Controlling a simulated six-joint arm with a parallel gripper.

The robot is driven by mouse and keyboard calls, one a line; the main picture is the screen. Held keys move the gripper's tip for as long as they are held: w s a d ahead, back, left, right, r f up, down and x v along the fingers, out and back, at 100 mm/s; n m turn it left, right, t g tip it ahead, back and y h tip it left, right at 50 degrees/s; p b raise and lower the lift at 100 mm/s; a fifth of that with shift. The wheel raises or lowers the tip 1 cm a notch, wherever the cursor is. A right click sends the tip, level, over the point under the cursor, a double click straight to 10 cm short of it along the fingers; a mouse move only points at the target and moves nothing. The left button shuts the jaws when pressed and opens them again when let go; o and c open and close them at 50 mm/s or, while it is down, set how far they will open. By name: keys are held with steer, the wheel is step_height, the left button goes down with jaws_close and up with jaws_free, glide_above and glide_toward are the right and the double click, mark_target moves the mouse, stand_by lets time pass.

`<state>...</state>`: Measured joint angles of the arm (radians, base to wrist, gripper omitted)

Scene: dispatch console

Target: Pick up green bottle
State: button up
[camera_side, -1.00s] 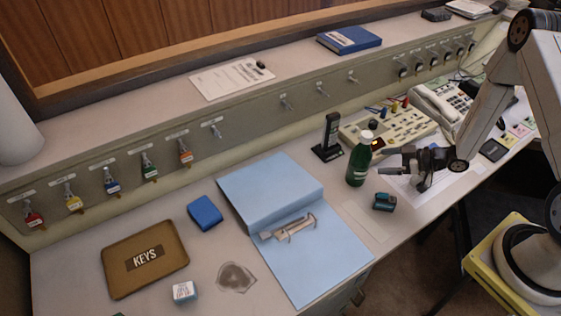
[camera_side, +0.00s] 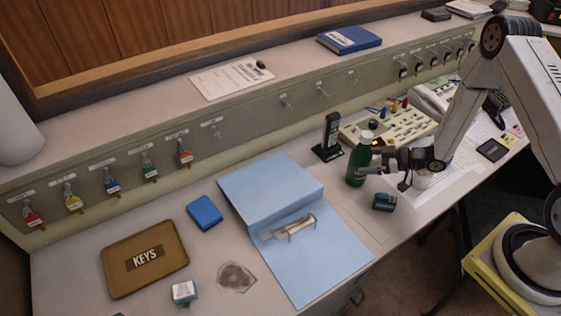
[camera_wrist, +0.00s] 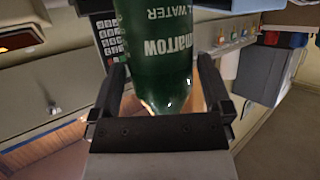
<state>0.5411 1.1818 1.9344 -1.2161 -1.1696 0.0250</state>
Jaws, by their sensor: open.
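The green bottle (camera_side: 358,163) with a white cap stands upright on the desk, right of the blue folder. My gripper (camera_side: 368,163) reaches it from the right, with the fingers at the bottle's side. In the wrist view the bottle (camera_wrist: 155,55) fills the space between the two fingers of my open gripper (camera_wrist: 161,92). A finger lies on each side of it, and a narrow gap seems to show by each; contact is hard to tell. White lettering shows on the green surface.
A black handset in a stand (camera_side: 331,140) is close behind left. A beige console (camera_side: 400,125) is behind. The open blue folder (camera_side: 320,255) lies left.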

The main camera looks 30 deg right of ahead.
steer(key=shift+x, duration=1.3)
steer(key=c, duration=1.1)
steer(key=shift+r, duration=0.1)
steer(key=shift+r, duration=0.65)
steer(key=shift+s+a+r, duration=0.25)
steer(key=shift+s+r, duration=1.65)
steer(key=shift+s, duration=0.4)
steer(key=shift+s+a+r, duration=0.25)
steer(key=shift+s+r, duration=1.65)
steer(key=shift+s, duration=0.45)
steer(key=shift+s+a+r, duration=0.25)
steer(key=shift+s+r, duration=1.7)
steer(key=shift+s, duration=0.35)
